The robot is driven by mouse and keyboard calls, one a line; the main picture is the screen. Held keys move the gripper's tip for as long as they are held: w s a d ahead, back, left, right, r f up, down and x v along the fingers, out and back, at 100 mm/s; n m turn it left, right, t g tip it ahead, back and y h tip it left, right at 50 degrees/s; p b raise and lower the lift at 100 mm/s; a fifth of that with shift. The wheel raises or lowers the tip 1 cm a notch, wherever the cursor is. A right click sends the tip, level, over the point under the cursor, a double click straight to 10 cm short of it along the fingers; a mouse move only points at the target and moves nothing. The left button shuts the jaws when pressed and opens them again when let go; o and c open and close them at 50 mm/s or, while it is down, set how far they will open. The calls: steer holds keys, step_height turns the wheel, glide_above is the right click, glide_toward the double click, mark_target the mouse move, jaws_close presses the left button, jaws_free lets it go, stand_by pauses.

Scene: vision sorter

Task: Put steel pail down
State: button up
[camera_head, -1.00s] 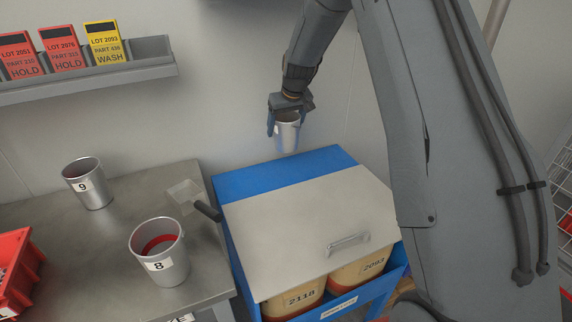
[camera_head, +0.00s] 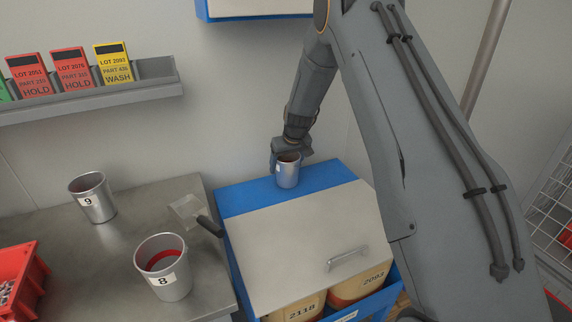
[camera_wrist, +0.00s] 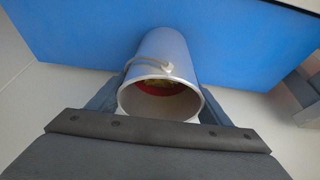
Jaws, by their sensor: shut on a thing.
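The steel pail (camera_head: 288,174) is at the blue back ledge of the cabinet top (camera_head: 240,198). My gripper (camera_head: 287,160) is shut on the pail near its rim, from above and behind. The pail looks upright, and its base appears at the blue surface; I cannot tell for sure whether it touches. In the wrist view the pail (camera_wrist: 166,58) shows its open mouth, a pale handle and something red and yellowish inside, with the blue surface (camera_wrist: 80,30) behind it.
Two labelled pails, 9 (camera_head: 96,205) and 8 (camera_head: 172,287), stand on the steel bench (camera_head: 115,260) at left. A red bin (camera_head: 22,275) is at the far left. A grey card rack (camera_head: 90,104) hangs on the wall. The pale sloped lid (camera_head: 300,240) is clear.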

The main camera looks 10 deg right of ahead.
steer(key=shift+f, duration=0.1)
steer(key=o, duration=1.7)
steer(key=a+b+v, duration=0.1)
steer(key=b+v, duration=0.1)
steer(key=v, duration=0.9)
steer(key=s+m+g, duration=0.2)
steer(key=s+g, duration=0.2)
steer(key=s, duration=3.4)
steer(key=shift+s+d+h, duration=0.3)
steer(key=shift+d+h, duration=0.1)
steer(key=shift+d, duration=0.1)
